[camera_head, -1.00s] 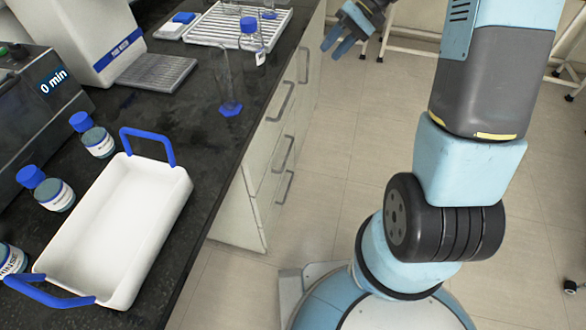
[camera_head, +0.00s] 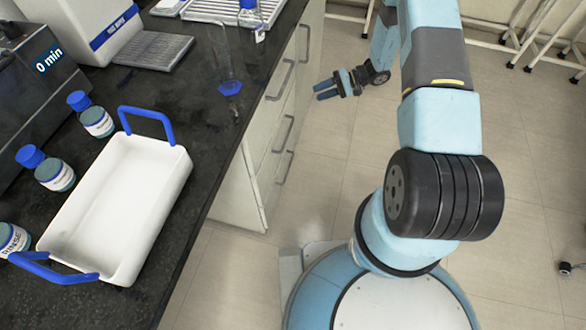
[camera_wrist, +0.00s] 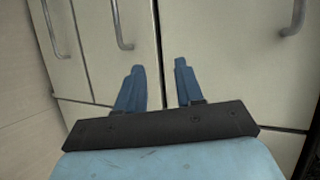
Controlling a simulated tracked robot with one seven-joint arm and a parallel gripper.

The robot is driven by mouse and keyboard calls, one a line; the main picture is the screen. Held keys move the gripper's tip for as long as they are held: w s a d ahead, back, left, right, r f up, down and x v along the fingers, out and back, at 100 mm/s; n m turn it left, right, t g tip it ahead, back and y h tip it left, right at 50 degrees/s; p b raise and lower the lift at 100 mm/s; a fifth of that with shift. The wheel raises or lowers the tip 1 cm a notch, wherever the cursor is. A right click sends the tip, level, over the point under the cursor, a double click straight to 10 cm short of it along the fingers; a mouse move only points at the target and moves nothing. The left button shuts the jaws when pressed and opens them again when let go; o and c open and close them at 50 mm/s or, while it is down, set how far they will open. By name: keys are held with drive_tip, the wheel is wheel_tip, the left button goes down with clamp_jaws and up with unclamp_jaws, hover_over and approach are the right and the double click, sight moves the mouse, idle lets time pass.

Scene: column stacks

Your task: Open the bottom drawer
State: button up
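The cabinet under the black bench has a stack of pale drawers with grey bar handles. The bottom drawer's handle (camera_head: 284,167) is the lowest in the near stack in the head view, and no drawer there looks pulled out. My gripper (camera_head: 320,90) is right of the cabinet, low over the floor, with fingers pointing left toward the fronts. In the wrist view my gripper (camera_wrist: 159,68) is open and empty, its blue fingers apart before pale fronts. That view is turned, with floor at the left; a handle (camera_wrist: 50,30) nearest the floor is at upper left. Fingers touch no handle.
A white tray (camera_head: 176,172) with blue handles, blue-capped bottles (camera_head: 97,120) and a blue-based cylinder (camera_head: 230,88) stand on the bench (camera_head: 205,140). Tiled floor (camera_head: 320,150) is clear beside the cabinet. White-legged stands (camera_head: 530,45) are at upper right.

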drive_tip(key=s+f+m+t, duration=0.15)
drive_tip(key=s+f, duration=0.35)
drive_tip(key=f, duration=0.7)
drive_tip(key=s+f+m+t, duration=0.1)
drive_tip(key=s+f+t, duration=0.25)
drive_tip(key=f, duration=0.75)
drive_tip(key=s+f+m+t, duration=0.1)
drive_tip(key=s+f, duration=0.4)
drive_tip(key=f, duration=0.7)
drive_tip(key=r+x, duration=0.1)
drive_tip(key=x, duration=1.2)
drive_tip(key=shift+a+y, duration=0.3)
drive_tip(key=shift+y, duration=0.1)
clamp_jaws()
drive_tip(key=shift+s, duration=0.1)
